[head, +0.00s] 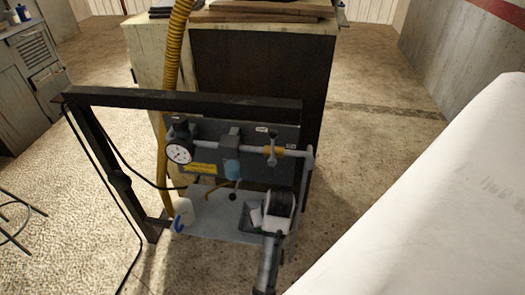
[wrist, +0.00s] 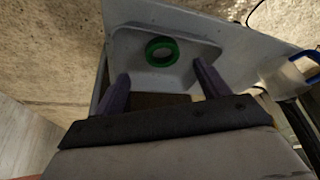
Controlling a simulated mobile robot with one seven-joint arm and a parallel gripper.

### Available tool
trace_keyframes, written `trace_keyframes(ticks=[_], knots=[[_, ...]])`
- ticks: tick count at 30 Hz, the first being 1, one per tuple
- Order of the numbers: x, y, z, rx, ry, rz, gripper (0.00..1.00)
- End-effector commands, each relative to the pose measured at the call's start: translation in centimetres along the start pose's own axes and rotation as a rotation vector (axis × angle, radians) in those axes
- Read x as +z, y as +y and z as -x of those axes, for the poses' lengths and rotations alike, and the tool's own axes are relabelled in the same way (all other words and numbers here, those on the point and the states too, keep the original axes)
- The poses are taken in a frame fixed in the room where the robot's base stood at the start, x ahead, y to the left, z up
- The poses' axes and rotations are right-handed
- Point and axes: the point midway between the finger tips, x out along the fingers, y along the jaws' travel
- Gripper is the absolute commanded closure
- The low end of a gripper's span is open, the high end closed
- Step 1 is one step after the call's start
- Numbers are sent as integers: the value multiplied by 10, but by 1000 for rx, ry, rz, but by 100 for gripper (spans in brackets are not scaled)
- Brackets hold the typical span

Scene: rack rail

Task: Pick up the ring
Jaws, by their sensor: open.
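A green ring (wrist: 161,50) lies in a shallow light-grey tray (wrist: 190,75) in the wrist view. My gripper (wrist: 160,75) is open, with its two dark fingers apart on either side below the ring in the picture. Nothing is between the fingers, and they do not surround the ring. In the head view my gripper (head: 279,203) is over the right part of the grey shelf (head: 215,220). I cannot make out the ring in the head view; my gripper and arm cover part of that area.
A white jug (head: 184,212) with a blue handle stands at the shelf's left. Behind is a panel (head: 205,135) with a gauge (head: 179,152), pipes and valves. A dark frame (head: 180,98) rises around it, and a yellow hose (head: 173,60) hangs behind.

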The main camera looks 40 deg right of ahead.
Motion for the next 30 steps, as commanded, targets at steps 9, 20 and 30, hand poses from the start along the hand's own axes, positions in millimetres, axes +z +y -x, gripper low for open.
trace_keyframes(ticks=[9, 20, 30], knots=[[1, -4, -42, -2, -4, -1, 26], [1, -4, -51, 0, -1, 0, 28], [1, -4, -51, 0, -1, 0, 73]])
